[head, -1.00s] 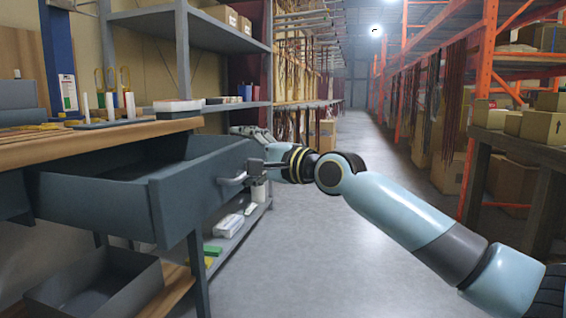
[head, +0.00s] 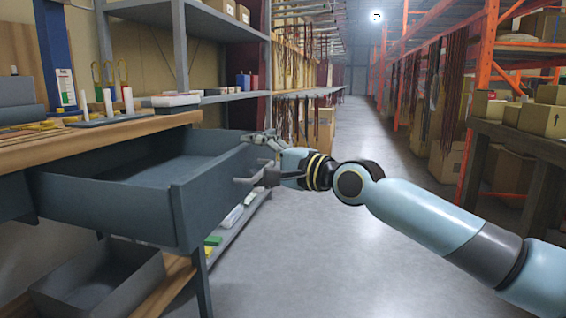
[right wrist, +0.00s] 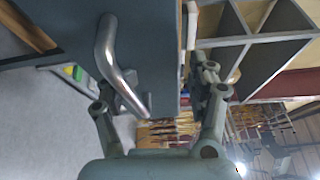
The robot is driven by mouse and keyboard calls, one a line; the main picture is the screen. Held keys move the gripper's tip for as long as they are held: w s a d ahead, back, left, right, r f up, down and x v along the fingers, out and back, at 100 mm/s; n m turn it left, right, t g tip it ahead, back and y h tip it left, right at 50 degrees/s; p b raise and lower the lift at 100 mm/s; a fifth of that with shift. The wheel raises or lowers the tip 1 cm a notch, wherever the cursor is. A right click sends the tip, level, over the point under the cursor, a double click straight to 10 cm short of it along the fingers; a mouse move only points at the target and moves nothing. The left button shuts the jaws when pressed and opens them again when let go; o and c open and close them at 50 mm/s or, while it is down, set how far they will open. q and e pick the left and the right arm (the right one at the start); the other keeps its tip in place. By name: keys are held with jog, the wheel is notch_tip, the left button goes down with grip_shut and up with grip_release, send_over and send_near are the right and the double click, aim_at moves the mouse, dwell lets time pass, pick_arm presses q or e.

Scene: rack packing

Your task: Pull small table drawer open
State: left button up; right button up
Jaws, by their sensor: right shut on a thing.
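The grey drawer (head: 120,210) under the wooden-topped small table (head: 95,140) stands well out, and its inside looks empty. Its metal handle (head: 248,181) is on the front panel and also shows in the right wrist view (right wrist: 112,62). My right gripper (head: 268,160) is at the front panel. In the right wrist view one finger is on the handle side and the other is past the panel's edge, so the jaws (right wrist: 155,95) straddle the panel. Whether a finger touches the handle is unclear. My left gripper is not in view.
A lower open grey bin (head: 95,285) sits below the drawer. Grey shelving (head: 180,60) stands behind the table.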

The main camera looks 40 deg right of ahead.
jog(key=shift+s+a+r, duration=0.15)
jog(key=shift+r, duration=0.35)
jog(key=shift+s+a+r, duration=0.1)
jog(key=shift+a+r, duration=0.05)
jog(key=shift+r, duration=0.3)
jog(key=shift+o, duration=0.6)
jog(key=shift+s+f+p, duration=0.1)
jog(key=shift+s+p, duration=0.35)
jog(key=shift+p, duration=0.05)
jog(key=shift+o, duration=0.3)
jog(key=shift+s+d, duration=0.15)
jog(key=shift+s, duration=0.15)
jog(key=shift+p+v, duration=0.7)
jog(key=shift+v, duration=0.45)
jog(key=v, duration=0.2)
jog(key=shift+s+f+p, duration=0.25)
jog(key=shift+p, duration=0.1)
jog(key=shift+c, duration=0.9)
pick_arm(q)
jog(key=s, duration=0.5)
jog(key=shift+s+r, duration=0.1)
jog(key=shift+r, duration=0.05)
pick_arm(e)
jog(key=shift+s+d+f, duration=0.15)
jog(key=shift+s+f, duration=0.05)
jog(key=shift+f, duration=0.15)
jog(key=shift+f, duration=0.1)
